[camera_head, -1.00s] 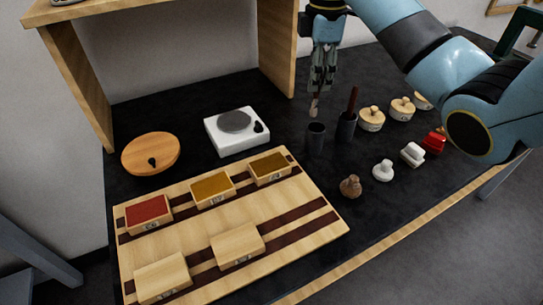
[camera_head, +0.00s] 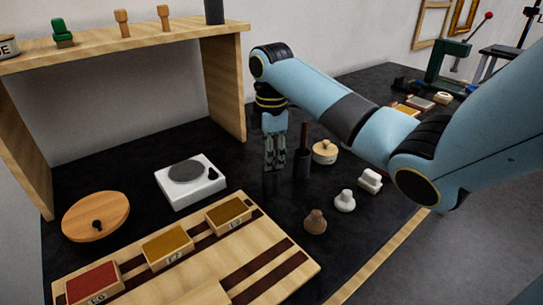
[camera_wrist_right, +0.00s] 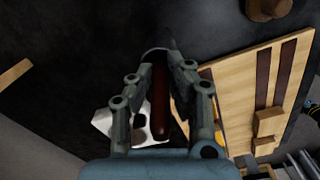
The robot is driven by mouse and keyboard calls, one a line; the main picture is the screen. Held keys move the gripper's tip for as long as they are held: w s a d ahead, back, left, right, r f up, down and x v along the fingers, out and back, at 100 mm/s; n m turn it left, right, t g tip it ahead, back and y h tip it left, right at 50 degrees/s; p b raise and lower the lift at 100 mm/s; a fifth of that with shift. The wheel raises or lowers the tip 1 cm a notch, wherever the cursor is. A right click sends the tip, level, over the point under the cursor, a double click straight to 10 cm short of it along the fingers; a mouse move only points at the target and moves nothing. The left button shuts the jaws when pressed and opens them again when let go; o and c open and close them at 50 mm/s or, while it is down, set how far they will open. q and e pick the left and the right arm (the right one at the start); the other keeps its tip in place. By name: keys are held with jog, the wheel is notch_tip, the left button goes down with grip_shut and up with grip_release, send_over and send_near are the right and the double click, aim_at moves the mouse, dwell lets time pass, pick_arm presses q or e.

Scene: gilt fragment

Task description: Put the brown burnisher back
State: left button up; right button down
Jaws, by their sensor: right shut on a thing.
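My right gripper (camera_head: 274,166) is low over the black table, just left of a dark cup (camera_head: 303,168) with a dark brown handle standing in it. In the right wrist view, the right gripper (camera_wrist_right: 164,60) is shut on the brown burnisher (camera_wrist_right: 160,98), whose reddish-brown handle runs between the fingers. A thin curved rim shows at the fingertips, and the burnisher's far end is hidden there. The second dark cup is hidden behind the gripper in the head view, so I cannot tell how deep the burnisher sits.
A white scale (camera_head: 207,190) stands left of the gripper, a wooden board (camera_head: 208,262) with coloured blocks in front. A wooden shelf (camera_head: 224,80) rises behind.

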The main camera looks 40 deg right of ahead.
jog(key=c, duration=1.3)
grip_release()
notch_tip(320, 180, up, 8)
jog(key=shift+f, duration=0.1)
notch_tip(320, 180, up, 3)
jog(key=p, duration=0.3)
jog(key=shift+r+p, duration=0.65)
jog(key=shift+r, duration=0.05)
